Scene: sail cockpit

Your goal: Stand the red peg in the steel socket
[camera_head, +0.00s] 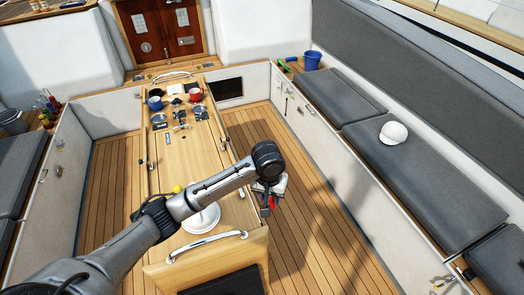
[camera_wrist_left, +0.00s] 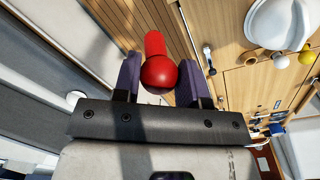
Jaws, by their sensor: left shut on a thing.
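The red peg (camera_wrist_left: 160,73) is between the two fingers of my left gripper (camera_wrist_left: 159,82) in the left wrist view, its rounded end toward the camera. In the head view my left gripper (camera_head: 268,196) hangs over the floor just right of the wooden table, partly behind my arm. A small bit of the red peg (camera_head: 272,203) shows there, above the floor. I cannot make out the steel socket for certain; small metal pieces (camera_head: 181,121) stand on the table's far half. My right gripper is not in view.
A white round-based object (camera_head: 203,219) stands on the near table (camera_head: 194,170), partly behind my arm, with a yellow ball (camera_head: 177,189) nearby. Red (camera_head: 195,94) and blue (camera_head: 155,103) mugs stand at the far end. A white cap (camera_head: 393,132) lies on the right bench.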

